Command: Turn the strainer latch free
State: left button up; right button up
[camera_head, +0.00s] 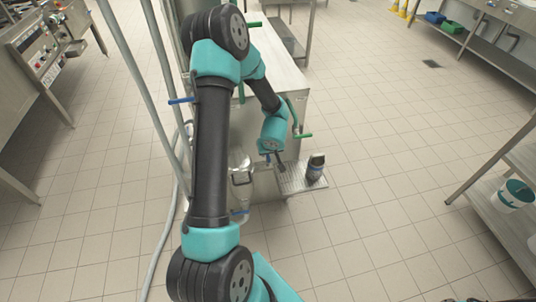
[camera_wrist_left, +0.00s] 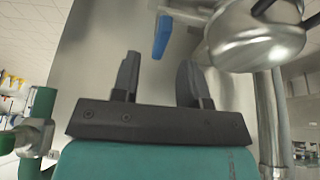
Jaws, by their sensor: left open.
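The metal strainer body (camera_head: 241,173) sits on the front of the steel machine in the head view. It fills the upper right of the left wrist view (camera_wrist_left: 258,38). A blue lever (camera_wrist_left: 162,37), seemingly the latch, sits beside the strainer body, beyond my fingers and roughly in line with the gap between them. My left gripper (camera_head: 276,162) is just right of the strainer in the head view. In the wrist view the left gripper (camera_wrist_left: 160,82) has its two dark fingers apart with nothing between them. My right gripper is not in view.
A dark cup (camera_head: 316,167) stands on a drip tray (camera_head: 297,178) right of the gripper. A green-handled lever (camera_head: 298,125) rises near my wrist. Another blue handle (camera_head: 240,211) is below the strainer. Vertical pipes (camera_head: 150,85) run at left.

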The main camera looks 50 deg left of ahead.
pick_arm(q)
jog(key=shift+x, duration=1.95)
grip_shut()
